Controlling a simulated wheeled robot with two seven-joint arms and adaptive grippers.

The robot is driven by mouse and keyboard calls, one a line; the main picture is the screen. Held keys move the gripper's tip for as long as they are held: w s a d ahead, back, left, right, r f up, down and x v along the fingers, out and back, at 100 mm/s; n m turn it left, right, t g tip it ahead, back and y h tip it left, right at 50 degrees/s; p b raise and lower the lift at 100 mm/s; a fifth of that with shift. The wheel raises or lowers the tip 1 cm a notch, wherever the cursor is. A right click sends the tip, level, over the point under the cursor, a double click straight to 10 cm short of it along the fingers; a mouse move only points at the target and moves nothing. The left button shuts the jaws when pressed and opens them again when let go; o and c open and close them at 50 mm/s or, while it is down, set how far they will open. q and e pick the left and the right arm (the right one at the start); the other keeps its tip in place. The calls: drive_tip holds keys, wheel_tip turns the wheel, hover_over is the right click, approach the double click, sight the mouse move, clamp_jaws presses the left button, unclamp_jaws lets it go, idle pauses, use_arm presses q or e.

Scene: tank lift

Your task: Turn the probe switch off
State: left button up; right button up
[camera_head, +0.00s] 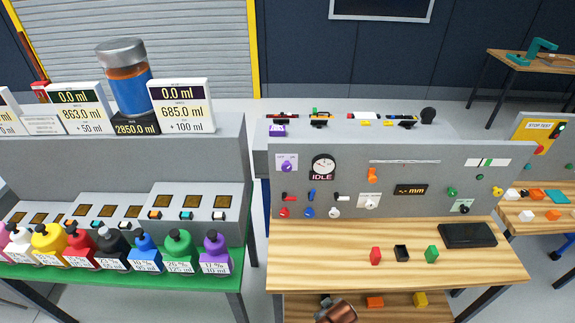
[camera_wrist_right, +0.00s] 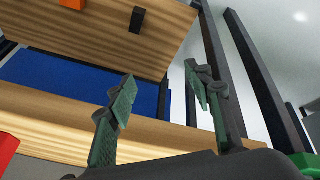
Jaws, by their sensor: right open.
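The grey panel (camera_head: 400,155) stands at the back of the wooden bench in the head view. It carries a red lever switch (camera_head: 290,196), a blue lever switch (camera_head: 311,194) and a white lever switch (camera_head: 342,197), with round coloured knobs below them. A dark display reading "-- mm" (camera_head: 410,190) is to their right. I cannot read which switch is the probe switch, or its setting. My right gripper (camera_wrist_right: 160,75) shows in the right wrist view, its two green fingers apart with nothing between them. It is not visible near the panel in the head view. My left gripper is not in view.
Several coloured bottles line the green table (camera_head: 215,284) at left. The bench's left part is clear.

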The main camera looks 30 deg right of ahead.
wheel_tip(320, 180, up, 9)
drive_tip(key=w+d+p, duration=0.1)
drive_tip(key=n+t+h+p, duration=0.1)
drive_tip(key=n+t+h, duration=0.4)
drive_tip(key=t+h, duration=0.45)
approach(287, 169)
drive_tip(key=w+d+t+y, duration=0.1)
drive_tip(key=w+d+y, duration=0.1)
drive_tip(key=d, duration=0.1)
drive_tip(key=shift+t, duration=0.25)
drive_tip(key=x, duration=0.5)
drive_tip(key=shift+w, duration=0.45)
drive_tip(key=shift+w+d+f, duration=0.1)
drive_tip(key=shift+w+d, duration=0.25)
drive_tip(key=shift+w, duration=0.1)
drive_tip(key=shift+c, duration=0.6)
drive_tip(key=c, duration=1)
drive_tip(key=shift+p, duration=0.3)
drive_tip(key=shift+c, duration=0.2)
